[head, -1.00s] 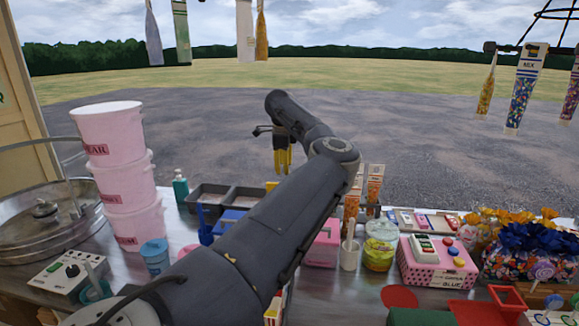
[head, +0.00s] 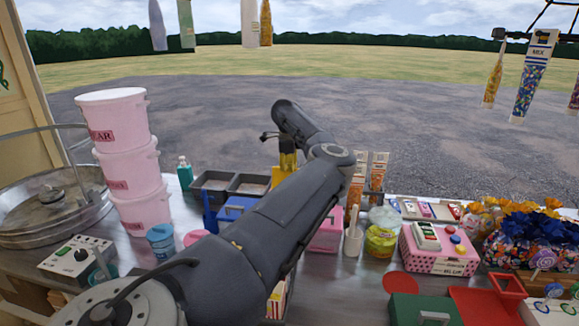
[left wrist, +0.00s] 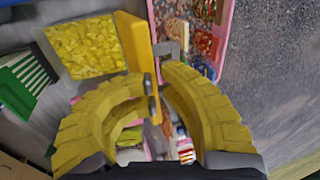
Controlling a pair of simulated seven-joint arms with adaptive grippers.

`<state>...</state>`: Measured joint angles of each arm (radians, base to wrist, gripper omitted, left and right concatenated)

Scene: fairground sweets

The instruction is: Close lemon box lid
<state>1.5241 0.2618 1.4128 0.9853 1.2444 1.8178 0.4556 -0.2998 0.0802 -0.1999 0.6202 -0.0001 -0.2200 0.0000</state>
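The lemon box (left wrist: 85,48), full of yellow crumbs, is open in the left wrist view. Its yellow lid (left wrist: 136,42) stands up along the box's right side, seen nearly edge-on, with a grey handle (left wrist: 171,48) on its right face. My left gripper (left wrist: 156,80) has its yellow fingers on both sides of the lid, the tips close together against it. In the head view my left gripper (head: 288,158) points down behind my arm, with some yellow of the lid (head: 280,176) beneath it. The arm hides most of the box there. My right gripper is not in view.
Grey bins (head: 212,184) lie left of the lid. Pink buckets (head: 133,165) are stacked at the left. A pink tray of sweets (left wrist: 222,35) is close to the lid's right in the wrist view. A pink box with buttons (head: 437,250) stands at the right.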

